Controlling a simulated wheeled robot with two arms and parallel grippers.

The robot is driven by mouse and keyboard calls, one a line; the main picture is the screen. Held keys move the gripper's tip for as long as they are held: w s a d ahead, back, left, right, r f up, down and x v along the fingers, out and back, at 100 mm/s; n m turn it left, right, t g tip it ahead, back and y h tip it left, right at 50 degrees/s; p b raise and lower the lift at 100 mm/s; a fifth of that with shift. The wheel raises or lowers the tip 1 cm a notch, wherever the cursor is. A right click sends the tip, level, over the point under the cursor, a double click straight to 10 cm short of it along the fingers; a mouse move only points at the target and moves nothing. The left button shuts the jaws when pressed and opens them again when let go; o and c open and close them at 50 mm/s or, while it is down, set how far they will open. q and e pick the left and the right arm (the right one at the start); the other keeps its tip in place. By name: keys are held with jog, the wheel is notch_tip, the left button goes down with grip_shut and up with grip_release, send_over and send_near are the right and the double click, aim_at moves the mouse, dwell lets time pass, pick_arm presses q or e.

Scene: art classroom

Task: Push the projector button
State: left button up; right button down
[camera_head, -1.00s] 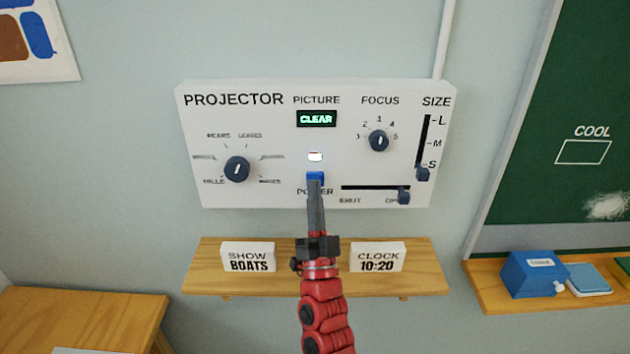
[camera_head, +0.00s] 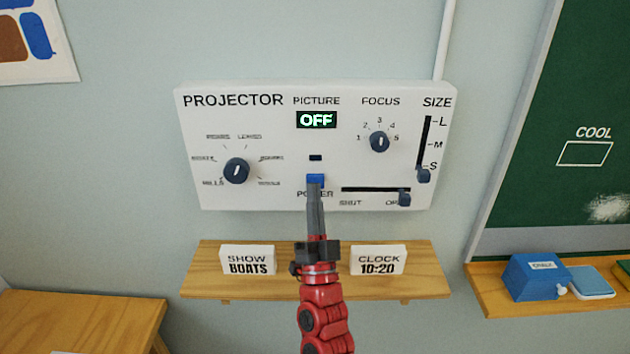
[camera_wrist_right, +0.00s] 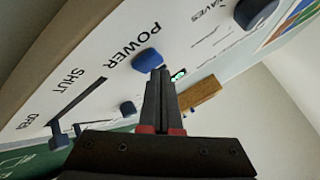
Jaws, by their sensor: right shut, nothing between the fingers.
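The white projector panel (camera_head: 270,125) hangs on the wall. Its blue power button (camera_head: 315,179) sits above the word POWER, and the small lamp (camera_head: 315,158) above it is dark. The display (camera_head: 316,120) reads OFF. My right gripper (camera_head: 315,188) is shut and empty, its tips at the lower edge of the button. In the right wrist view the closed fingers (camera_wrist_right: 160,72) point close to the blue button (camera_wrist_right: 147,59); I cannot tell whether they touch it. My left gripper is not in view.
The panel also has a picture dial (camera_head: 237,171), a focus knob (camera_head: 380,142), a size slider (camera_head: 424,174) and a shutter slider (camera_head: 404,199).

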jog(key=s, duration=0.6)
jog(key=shift+d, duration=0.1)
